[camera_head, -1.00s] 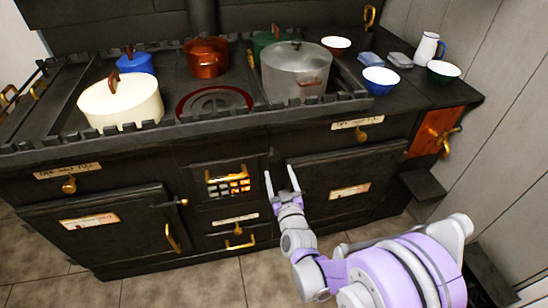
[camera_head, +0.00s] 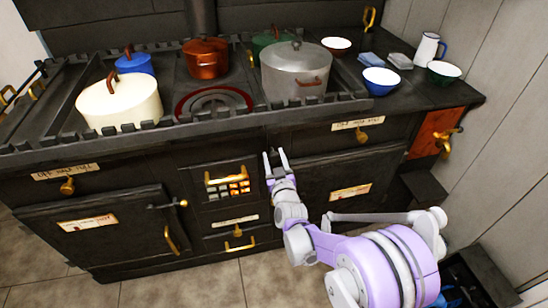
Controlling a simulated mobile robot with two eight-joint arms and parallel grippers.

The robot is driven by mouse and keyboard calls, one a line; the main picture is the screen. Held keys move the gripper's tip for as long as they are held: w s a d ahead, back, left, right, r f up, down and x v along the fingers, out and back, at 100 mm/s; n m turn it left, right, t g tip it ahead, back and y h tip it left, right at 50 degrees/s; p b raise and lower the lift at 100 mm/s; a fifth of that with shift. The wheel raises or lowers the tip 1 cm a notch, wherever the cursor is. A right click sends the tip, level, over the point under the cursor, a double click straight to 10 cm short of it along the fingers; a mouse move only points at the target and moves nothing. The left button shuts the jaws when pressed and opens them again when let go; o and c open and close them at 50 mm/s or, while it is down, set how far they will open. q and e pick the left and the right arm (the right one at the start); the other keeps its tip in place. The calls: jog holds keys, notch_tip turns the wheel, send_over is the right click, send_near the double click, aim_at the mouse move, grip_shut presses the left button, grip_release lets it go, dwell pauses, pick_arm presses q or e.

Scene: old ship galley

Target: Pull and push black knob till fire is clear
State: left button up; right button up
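The black stove has a small firebox grate (camera_head: 228,187) at its front centre, with an orange glow behind the bars and a brass bar across its top. I cannot clearly make out a black knob; it may blend into the dark stove front or be hidden by my gripper. My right gripper (camera_head: 275,158) is just right of the grate, in front of the stove's face, its fingers pointing up and away. The fingers are apart with a narrow gap, and I see nothing between them. Whether they touch the stove is unclear. My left gripper is out of view.
A cream pot (camera_head: 120,104), a grey pot (camera_head: 296,75) and a copper pot (camera_head: 206,60) stand on the stove top. Brass handles stick out from the front, including the lower drawer's handle (camera_head: 240,241). A wooden panel with a tap (camera_head: 436,133) is at right.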

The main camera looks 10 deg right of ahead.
grip_shut()
dwell(1.1)
